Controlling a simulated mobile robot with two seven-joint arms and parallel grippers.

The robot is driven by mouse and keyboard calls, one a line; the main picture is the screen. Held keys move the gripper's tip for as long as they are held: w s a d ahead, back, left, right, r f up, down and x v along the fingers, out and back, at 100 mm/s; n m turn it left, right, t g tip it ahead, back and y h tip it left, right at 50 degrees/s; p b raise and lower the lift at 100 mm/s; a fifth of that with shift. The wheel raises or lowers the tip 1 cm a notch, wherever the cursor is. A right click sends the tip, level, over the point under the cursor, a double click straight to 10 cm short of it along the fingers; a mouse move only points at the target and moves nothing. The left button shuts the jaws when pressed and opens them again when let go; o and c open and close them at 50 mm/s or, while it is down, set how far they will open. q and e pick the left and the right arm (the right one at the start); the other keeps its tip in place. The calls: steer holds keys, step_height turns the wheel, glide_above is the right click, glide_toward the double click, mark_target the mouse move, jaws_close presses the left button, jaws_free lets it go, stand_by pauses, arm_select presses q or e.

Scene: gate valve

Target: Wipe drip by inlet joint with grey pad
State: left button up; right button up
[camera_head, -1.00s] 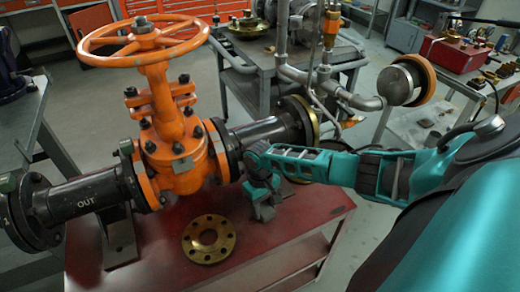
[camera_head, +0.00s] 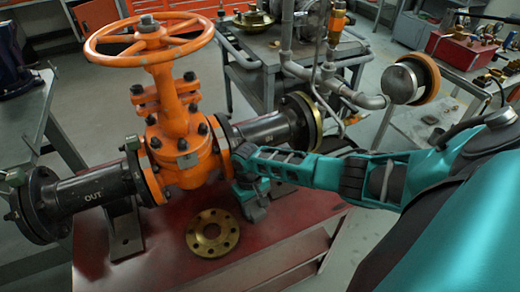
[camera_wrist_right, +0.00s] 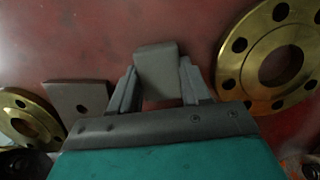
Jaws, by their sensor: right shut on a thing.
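The orange gate valve (camera_head: 180,140) stands over the red bench, its inlet pipe (camera_head: 265,130), marked IN, running right from the inlet joint (camera_head: 224,148). My right gripper (camera_head: 248,205) is low by the bench, just below and right of that joint. In the right wrist view the gripper (camera_wrist_right: 158,88) is shut on the grey pad (camera_wrist_right: 157,68), a small block between its two fingers, over the red bench top. Whether the pad touches the surface I cannot tell. I cannot make out a drip. My left gripper is not in view.
A loose brass flange (camera_head: 212,232) lies on the red bench (camera_head: 165,262) in front of the valve; it also shows right of the gripper in the wrist view (camera_wrist_right: 236,62). A grey plate with a hole (camera_wrist_right: 78,99) lies left of the gripper. The bench's front left is clear.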

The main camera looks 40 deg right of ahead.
steer(key=shift+w+a+f, duration=0.1)
steer(key=shift+w+a, duration=0.05)
steer(key=shift+a, duration=0.55)
steer(key=shift+w+a, duration=0.1)
steer(key=shift+a, duration=0.55)
steer(key=shift+d+r, duration=0.1)
steer(key=shift+r, duration=2.95)
steer(key=shift+r, duration=1.5)
